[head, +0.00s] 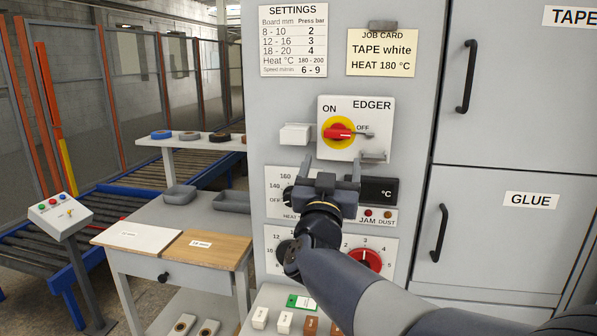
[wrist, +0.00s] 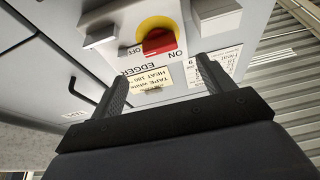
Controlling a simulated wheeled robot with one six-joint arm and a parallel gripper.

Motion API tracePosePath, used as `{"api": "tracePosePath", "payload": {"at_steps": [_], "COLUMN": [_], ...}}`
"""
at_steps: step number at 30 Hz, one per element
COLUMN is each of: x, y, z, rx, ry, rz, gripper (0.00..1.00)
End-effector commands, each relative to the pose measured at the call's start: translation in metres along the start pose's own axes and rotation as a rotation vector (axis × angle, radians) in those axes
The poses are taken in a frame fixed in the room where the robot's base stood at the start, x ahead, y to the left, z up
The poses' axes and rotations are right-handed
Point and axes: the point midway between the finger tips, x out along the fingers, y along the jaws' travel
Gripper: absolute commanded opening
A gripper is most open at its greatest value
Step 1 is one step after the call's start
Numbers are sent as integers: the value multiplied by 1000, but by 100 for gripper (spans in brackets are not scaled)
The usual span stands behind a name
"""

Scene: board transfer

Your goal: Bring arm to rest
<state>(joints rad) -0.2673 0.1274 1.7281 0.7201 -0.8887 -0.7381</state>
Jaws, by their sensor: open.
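My gripper (head: 336,172) is raised in front of the grey machine's control panel in the head view, just below the EDGER switch plate. Its jaws are apart and empty, and they also show in the wrist view (wrist: 165,80). The red switch handle (head: 340,134) sits on a yellow disc (head: 330,127), lying sideways and pointing towards OFF. In the wrist view the red handle (wrist: 159,41) appears beyond the fingertips, with a visible gap in the picture. My arm reaches in from the lower right and hides part of the dials and a display.
A red-centred dial (head: 368,259) and a temperature dial (head: 288,196) flank my gripper. A job card (head: 382,52) and settings sheet (head: 293,40) hang above. A workbench (head: 165,212) with boards and grey trays stands left. Cabinet doors with black handles (head: 467,76) are at right.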

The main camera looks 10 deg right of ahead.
Motion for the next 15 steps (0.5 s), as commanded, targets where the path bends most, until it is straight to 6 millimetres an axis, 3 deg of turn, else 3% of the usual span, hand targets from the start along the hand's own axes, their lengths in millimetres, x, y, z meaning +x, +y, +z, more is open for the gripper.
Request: {"api": "tracePosePath", "payload": {"at_steps": [15], "x": [97], "y": [1], "z": [-1], "rx": [-2], "ry": [0], "rz": [2], "gripper": [76]}}
